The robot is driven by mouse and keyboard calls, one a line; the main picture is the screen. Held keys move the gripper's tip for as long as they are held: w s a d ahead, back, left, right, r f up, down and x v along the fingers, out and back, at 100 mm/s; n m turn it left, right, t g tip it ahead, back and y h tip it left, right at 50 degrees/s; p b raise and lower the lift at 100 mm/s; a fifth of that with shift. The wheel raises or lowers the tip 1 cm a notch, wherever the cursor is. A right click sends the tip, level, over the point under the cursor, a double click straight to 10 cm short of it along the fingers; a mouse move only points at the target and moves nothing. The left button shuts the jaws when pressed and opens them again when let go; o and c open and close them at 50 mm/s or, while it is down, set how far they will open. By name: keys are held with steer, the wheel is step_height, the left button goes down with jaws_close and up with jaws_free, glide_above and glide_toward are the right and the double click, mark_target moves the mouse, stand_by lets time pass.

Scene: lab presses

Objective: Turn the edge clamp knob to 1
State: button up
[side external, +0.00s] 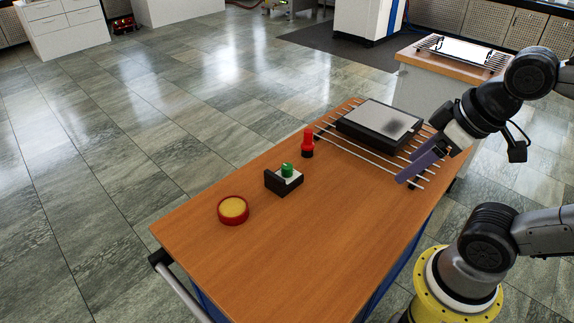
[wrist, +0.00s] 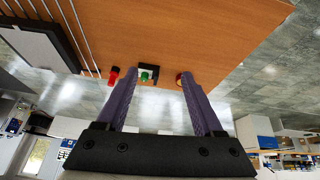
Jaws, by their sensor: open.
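My gripper (side external: 420,165) is open and empty, with purple fingers, above the right end of the metal rods. It is well to the right of the knob and apart from it. The open fingers (wrist: 155,92) also show in the wrist view.
A red cylinder with a black base (side external: 307,143) stands between the knob and the rods. A black device with a grey top plate (side external: 380,122) rests on the rods. A round red-rimmed yellow disc (side external: 233,210) lies left of the knob. The table's front area (side external: 330,235) is clear.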

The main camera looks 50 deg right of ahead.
steer(key=w+r+n, duration=0.4)
steer(key=w+r, duration=0.2)
steer(key=r, duration=0.1)
steer(key=n+g, duration=0.5)
steer(key=g, duration=0.1)
glide_above(287, 166)
step_height(287, 166, down, 15)
step_height(287, 166, down, 14)
steer(key=shift+r, duration=0.2)
jaws_close()
